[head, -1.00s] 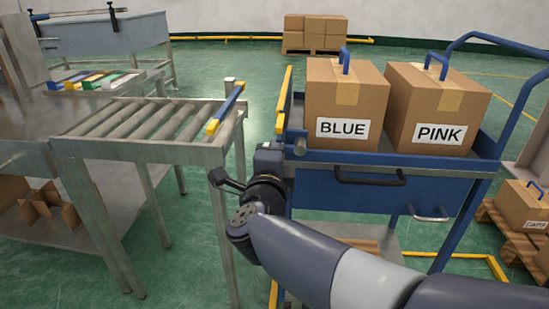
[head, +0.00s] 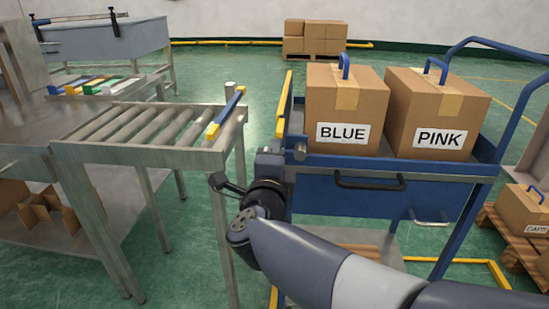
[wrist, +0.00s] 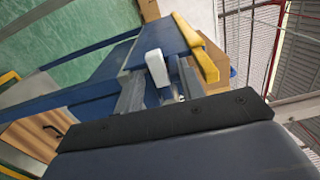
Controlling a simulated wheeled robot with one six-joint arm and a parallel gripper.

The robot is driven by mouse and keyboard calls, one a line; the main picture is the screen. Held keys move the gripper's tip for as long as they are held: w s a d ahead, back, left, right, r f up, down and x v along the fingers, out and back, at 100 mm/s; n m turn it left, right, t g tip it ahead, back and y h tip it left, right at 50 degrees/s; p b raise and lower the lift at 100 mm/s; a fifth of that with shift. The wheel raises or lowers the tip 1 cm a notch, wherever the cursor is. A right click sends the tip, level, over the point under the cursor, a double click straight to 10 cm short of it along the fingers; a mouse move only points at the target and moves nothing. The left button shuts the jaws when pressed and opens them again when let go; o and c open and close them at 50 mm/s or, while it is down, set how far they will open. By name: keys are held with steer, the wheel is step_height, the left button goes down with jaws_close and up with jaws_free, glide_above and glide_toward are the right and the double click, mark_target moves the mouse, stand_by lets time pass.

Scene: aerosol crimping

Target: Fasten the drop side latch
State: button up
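The blue cart (head: 395,195) stands right of centre in the head view. Its drop side, with a yellow top rail (head: 283,105), stands raised at the cart's left; the yellow rail (wrist: 202,52) also shows in the wrist view. A small white piece, seemingly the latch (wrist: 157,68), sits by the blue panel in the wrist view. My gripper (wrist: 160,92) has its two grey fingers apart, one on each side of this piece. Whether they press on it is unclear. In the head view, my gripper (head: 272,158) is at the cart's near left corner, largely hidden by my wrist.
Boxes marked BLUE (head: 343,108) and PINK (head: 436,115) stand on the cart. A roller conveyor (head: 145,130) with a blue and yellow bar (head: 226,113) is to the left, a narrow gap from the cart. A CAPS box (head: 525,210) lies on a pallet at right.

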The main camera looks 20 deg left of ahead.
steer(key=p+v, duration=0.2)
steer(key=v, duration=0.8)
steer(key=shift+s+p, duration=0.35)
steer(key=shift+p, duration=0.05)
steer(key=shift+d, duration=0.15)
steer(key=b+x, duration=0.2)
steer(key=x, duration=0.8)
steer(key=shift+w+b, duration=0.35)
steer(key=shift+w, duration=0.05)
